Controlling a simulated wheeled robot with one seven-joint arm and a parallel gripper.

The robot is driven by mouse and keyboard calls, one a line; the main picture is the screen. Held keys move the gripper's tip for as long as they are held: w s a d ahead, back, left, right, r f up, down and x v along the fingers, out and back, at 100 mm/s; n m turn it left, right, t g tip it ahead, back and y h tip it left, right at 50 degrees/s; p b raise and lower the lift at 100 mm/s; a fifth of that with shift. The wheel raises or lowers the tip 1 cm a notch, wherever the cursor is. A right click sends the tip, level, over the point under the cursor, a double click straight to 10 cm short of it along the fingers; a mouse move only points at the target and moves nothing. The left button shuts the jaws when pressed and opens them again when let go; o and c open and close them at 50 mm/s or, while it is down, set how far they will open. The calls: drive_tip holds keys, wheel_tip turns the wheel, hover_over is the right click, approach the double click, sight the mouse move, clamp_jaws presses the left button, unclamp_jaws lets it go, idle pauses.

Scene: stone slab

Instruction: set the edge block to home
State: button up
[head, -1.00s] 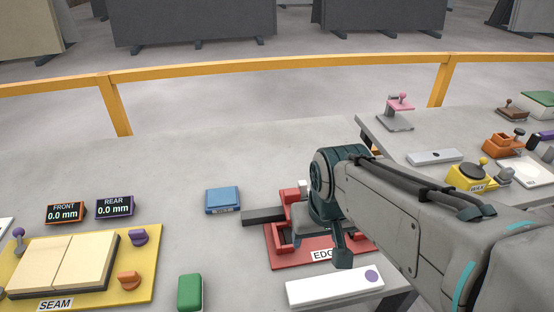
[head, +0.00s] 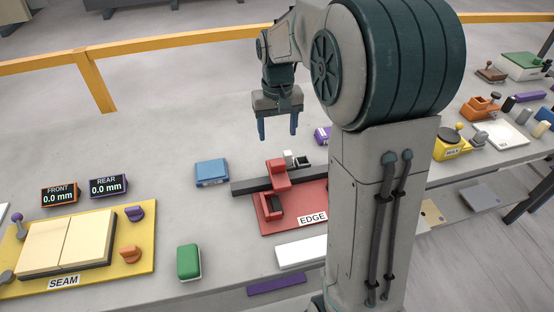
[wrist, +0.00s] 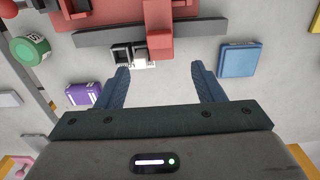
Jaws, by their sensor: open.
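The red EDGE fixture (head: 292,218) lies on the stone slab, with a dark bar (head: 248,187) across its back. An upright red block (head: 277,174) stands at the bar; the wrist view shows it too (wrist: 158,32). A small black and white piece (head: 296,159) sits just behind the bar; in the wrist view (wrist: 133,54) it has lettering, too small to read. My gripper (head: 278,128) is open and empty, pointing down above the slab behind the fixture. In the wrist view, its fingers (wrist: 160,74) are spread, apart from the block and bar. My arm hides the fixture's right side.
A blue block (head: 212,172) lies left of the bar. A green block (head: 189,261) and the yellow SEAM board (head: 140,265) are at front left. A yellow rail (head: 180,42) runs behind the slab.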

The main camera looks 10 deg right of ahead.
sight(277, 162)
wheel_tip(277, 162, down, 12)
drive_tip(key=shift+f+p, duration=0.25)
drive_tip(key=shift+p, duration=0.2)
clamp_jaws()
drive_tip(key=shift+a, duration=0.1)
